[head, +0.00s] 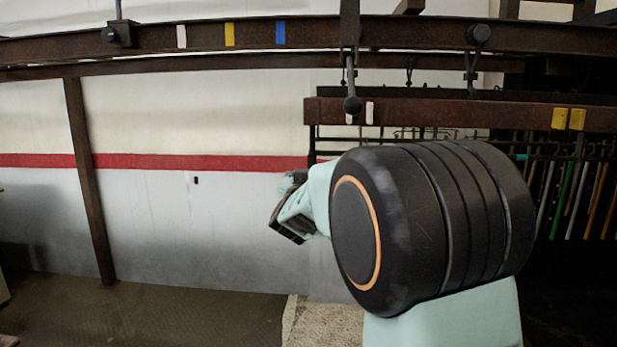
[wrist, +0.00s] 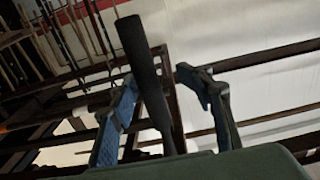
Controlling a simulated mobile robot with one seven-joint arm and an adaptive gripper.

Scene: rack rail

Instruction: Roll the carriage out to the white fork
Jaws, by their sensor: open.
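A dark block on a rod (head: 120,34), perhaps the carriage, sits at the left of the upper rusty rail (head: 320,32). White marks (head: 369,113) are on the lower rail's left end, and one white mark (head: 181,37) is on the upper rail. I cannot tell which is the white fork.
Yellow (head: 229,35) and blue (head: 280,33) marks follow on the upper rail, and yellow marks (head: 568,119) on the lower rail. A dark round knob (head: 478,34) is at the upper right. A rusty post (head: 90,180) stands left. Coloured poles (head: 575,195) hang at right.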

